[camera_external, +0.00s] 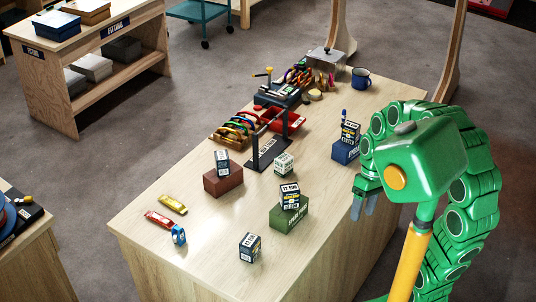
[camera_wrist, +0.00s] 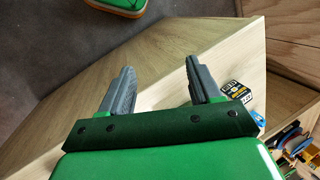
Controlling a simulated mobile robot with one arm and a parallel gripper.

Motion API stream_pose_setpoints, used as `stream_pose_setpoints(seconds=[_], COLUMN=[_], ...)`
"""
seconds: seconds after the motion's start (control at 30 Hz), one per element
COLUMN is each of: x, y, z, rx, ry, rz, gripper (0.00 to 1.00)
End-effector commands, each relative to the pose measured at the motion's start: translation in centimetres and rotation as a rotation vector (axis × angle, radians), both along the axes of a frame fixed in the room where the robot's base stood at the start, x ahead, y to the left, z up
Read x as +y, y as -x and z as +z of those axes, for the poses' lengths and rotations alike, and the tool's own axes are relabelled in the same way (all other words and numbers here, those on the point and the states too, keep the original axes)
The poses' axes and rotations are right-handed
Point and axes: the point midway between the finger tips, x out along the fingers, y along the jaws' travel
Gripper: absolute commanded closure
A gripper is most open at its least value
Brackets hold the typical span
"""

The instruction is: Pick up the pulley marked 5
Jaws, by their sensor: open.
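Three small pieces of gear lie at the table's front left in the external view: a yellow one (camera_external: 172,204), a red one (camera_external: 160,220) and a blue one (camera_external: 179,235). They may be pulleys, but no 5 can be read on any of them. My gripper (camera_external: 362,203) is over the table's right edge, far to the right of these pieces. In the wrist view my gripper (camera_wrist: 160,64) is open, with nothing between its fingers. None of the three pieces can be made out for certain there.
The wooden table (camera_external: 215,270) has bare room at its front left. Boxes stand on a brown block (camera_external: 223,183), a green block (camera_external: 289,218) and a blue block (camera_external: 345,152). A loose box (camera_external: 249,247) stands in front. A rack (camera_external: 268,150) stands mid-table.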

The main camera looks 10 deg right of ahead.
Motion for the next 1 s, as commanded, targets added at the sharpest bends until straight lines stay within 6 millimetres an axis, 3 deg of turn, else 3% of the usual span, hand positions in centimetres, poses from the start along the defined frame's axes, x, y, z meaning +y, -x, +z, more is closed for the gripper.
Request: stream_pose_setpoints(seconds=[0.33,1.0], x=[7.5,22.7], y=[-5.4,-13.0], z=[0.3,-0.8], rx=[-0.003,-0.069], ry=[-0.201,-0.614], rz=[0.27,0.733], gripper=[0.37,0.37])
